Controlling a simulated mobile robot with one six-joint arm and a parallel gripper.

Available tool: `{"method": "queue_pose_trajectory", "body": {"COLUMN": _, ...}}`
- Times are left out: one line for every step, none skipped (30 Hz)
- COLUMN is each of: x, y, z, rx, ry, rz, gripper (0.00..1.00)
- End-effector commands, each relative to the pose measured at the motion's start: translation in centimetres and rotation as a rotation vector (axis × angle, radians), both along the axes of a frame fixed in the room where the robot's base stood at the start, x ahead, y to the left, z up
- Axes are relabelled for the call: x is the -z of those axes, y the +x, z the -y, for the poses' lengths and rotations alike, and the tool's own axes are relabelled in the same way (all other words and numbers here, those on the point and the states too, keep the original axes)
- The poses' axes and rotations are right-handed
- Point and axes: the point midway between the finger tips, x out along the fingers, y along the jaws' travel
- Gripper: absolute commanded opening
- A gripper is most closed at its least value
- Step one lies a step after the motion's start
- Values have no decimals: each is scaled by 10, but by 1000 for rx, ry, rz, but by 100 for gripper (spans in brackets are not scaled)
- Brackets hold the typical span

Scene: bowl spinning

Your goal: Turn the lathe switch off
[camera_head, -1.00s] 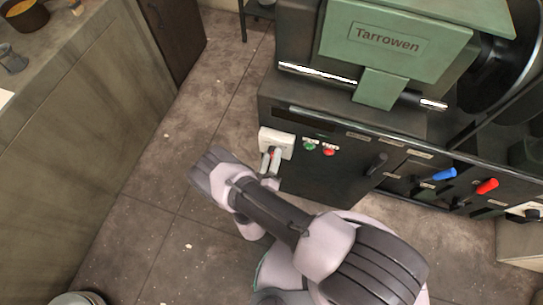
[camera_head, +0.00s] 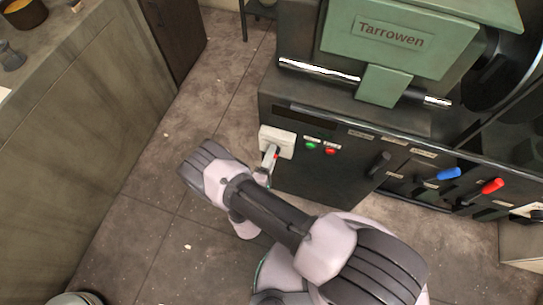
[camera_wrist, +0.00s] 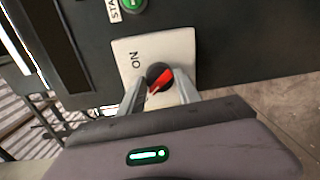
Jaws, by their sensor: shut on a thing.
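The lathe switch is a white plate (camera_head: 277,141) at the left end of the lathe's dark front panel. In the wrist view the plate (camera_wrist: 185,50) bears the word ON, and its round dark knob (camera_wrist: 155,72) has a red pointer (camera_wrist: 163,80) lying slantwise. My gripper (camera_head: 269,161) reaches the plate from the front. In the wrist view its two grey fingers (camera_wrist: 161,86) stand on either side of the knob, shut on it. The fingers and palm hide the lower part of the plate. In the head view the knob is mostly hidden.
The green START button (camera_head: 311,146) and a red button (camera_head: 330,151) sit just right of the plate. A black lever (camera_head: 378,163), a blue-handled lever (camera_head: 448,174) and a red-handled lever (camera_head: 491,186) stick out farther right. A wooden counter (camera_head: 90,120) stands at left, with open floor between.

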Motion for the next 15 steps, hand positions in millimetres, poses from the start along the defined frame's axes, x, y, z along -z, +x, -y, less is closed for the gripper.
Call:
{"method": "queue_pose_trajectory", "body": {"x": 1, "y": 0, "z": 1, "rx": 2, "ry": -21, "rz": -7, "gripper": 0}}
{"method": "queue_pose_trajectory", "body": {"x": 1, "y": 0, "z": 1, "rx": 3, "ry": -32, "rz": -12, "gripper": 0}}
{"method": "queue_pose_trajectory", "body": {"x": 0, "y": 0, "z": 1, "rx": 2, "ry": -48, "rz": -18, "gripper": 0}}
{"method": "queue_pose_trajectory", "body": {"x": 0, "y": 0, "z": 1, "rx": 3, "ry": -58, "rz": -21, "gripper": 0}}
{"method": "queue_pose_trajectory", "body": {"x": 0, "y": 0, "z": 1, "rx": 3, "ry": -68, "rz": -24, "gripper": 0}}
{"method": "queue_pose_trajectory", "body": {"x": 0, "y": 0, "z": 0, "rx": 2, "ry": -79, "rz": -28, "gripper": 0}}
{"method": "queue_pose_trajectory", "body": {"x": 0, "y": 0, "z": 0, "rx": 2, "ry": -86, "rz": -31, "gripper": 0}}
{"method": "queue_pose_trajectory", "body": {"x": 0, "y": 0, "z": 0, "rx": 3, "ry": -93, "rz": -33, "gripper": 0}}
{"method": "queue_pose_trajectory", "body": {"x": 0, "y": 0, "z": 0, "rx": 2, "ry": -100, "rz": -36, "gripper": 0}}
{"method": "queue_pose_trajectory", "body": {"x": 0, "y": 0, "z": 0, "rx": 2, "ry": -105, "rz": -37, "gripper": 0}}
{"method": "queue_pose_trajectory", "body": {"x": 0, "y": 0, "z": 0, "rx": 3, "ry": -109, "rz": -39, "gripper": 0}}
{"method": "queue_pose_trajectory", "body": {"x": 0, "y": 0, "z": 0, "rx": 2, "ry": -113, "rz": -40, "gripper": 0}}
{"method": "queue_pose_trajectory", "body": {"x": 0, "y": 0, "z": 0, "rx": 2, "ry": -115, "rz": -41, "gripper": 0}}
{"method": "queue_pose_trajectory", "body": {"x": -1, "y": 0, "z": 0, "rx": 2, "ry": -117, "rz": -42, "gripper": 0}}
{"method": "queue_pose_trajectory", "body": {"x": -1, "y": 0, "z": 0, "rx": 2, "ry": -119, "rz": -42, "gripper": 0}}
